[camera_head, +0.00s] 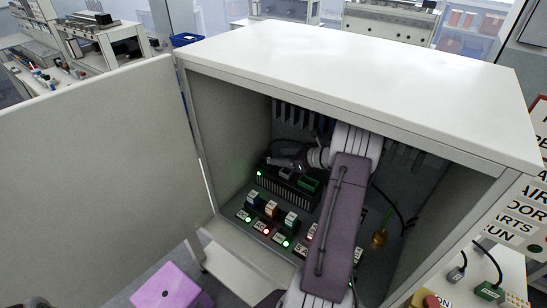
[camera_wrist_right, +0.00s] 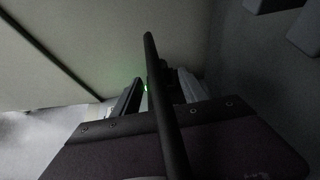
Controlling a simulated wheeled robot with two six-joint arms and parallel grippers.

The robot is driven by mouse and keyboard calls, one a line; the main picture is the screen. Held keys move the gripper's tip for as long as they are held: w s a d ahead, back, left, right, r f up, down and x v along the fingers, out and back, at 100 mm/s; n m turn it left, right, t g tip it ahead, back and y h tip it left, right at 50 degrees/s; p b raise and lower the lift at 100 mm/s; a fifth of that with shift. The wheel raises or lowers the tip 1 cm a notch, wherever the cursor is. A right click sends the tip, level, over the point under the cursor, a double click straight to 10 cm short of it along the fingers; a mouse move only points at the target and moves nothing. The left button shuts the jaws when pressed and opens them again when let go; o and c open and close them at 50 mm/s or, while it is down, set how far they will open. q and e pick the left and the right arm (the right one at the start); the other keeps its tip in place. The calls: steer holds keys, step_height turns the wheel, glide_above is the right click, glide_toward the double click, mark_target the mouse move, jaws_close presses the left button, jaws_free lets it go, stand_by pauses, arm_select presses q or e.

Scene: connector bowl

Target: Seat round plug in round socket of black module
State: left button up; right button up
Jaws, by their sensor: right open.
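The black module (camera_head: 288,192) stands inside the cabinet, with a green light at its left end and a green block on its top. I cannot make out its round socket. A brass-coloured round connector (camera_head: 379,238) on a cable is low at the cabinet's right side, apart from my gripper. I cannot tell whether it is the task's round plug. My right gripper (camera_head: 275,163) is open, just above the back left of the module. In the right wrist view, its dark fingers (camera_wrist_right: 143,90) show near a green glow. I see nothing clearly between them. My left gripper is not in view.
The cabinet top (camera_head: 350,80) and side walls close around my right arm, and its door (camera_head: 100,160) stands open at left. Small lit modules (camera_head: 266,230) line the front. Dark cables hang at right. More plugs (camera_head: 489,290) lie outside at lower right. A purple stool (camera_head: 170,290) stands below.

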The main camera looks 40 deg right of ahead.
steer(key=v, duration=0.7)
steer(key=shift+s, duration=0.15)
steer(key=shift+r, duration=0.1)
